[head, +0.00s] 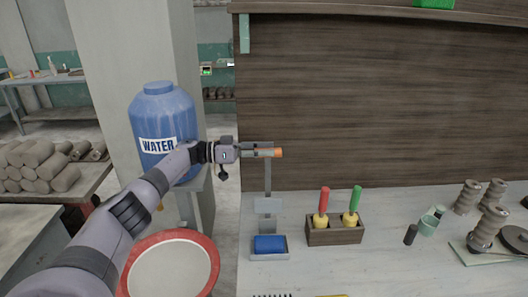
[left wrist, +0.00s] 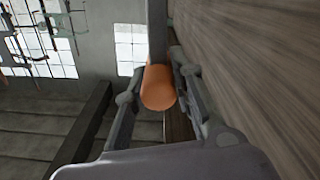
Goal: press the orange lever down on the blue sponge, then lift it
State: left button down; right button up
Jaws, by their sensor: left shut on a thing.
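An orange lever (head: 278,153) sticks out at the upper end of a grey upright stand (head: 268,178). My left gripper (head: 272,152) reaches in from the left and is shut on the lever. In the left wrist view the orange lever end (left wrist: 158,88) sits between the two fingers of the gripper (left wrist: 158,85). The blue sponge (head: 270,243) lies in a small grey tray at the foot of the stand, well below the lever, with a grey plate (head: 268,205) above it. My right gripper is not in view.
A wooden holder (head: 335,236) with a red-handled and a green-handled tool stands right of the sponge. A blue water jug (head: 163,115) is near my left arm. A red-rimmed basin (head: 172,268) is below. Grey spools (head: 490,225) stand at right.

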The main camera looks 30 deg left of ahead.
pick_arm(q)
jog(key=shift+f, duration=0.4)
jog(key=c, duration=1.8)
grip_release()
jog(key=o, duration=0.4)
jog(key=shift+w+a, duration=0.15)
jog(key=shift+w, duration=0.1)
jog(key=shift+o, duration=0.2)
jog(key=shift+r, duration=0.1)
jog(key=shift+s+r, duration=0.1)
jog(key=shift+r, duration=0.15)
notch_tip(320, 180, up, 10)
jog(key=shift+f, duration=0.25)
jog(key=shift+f, duration=0.1)
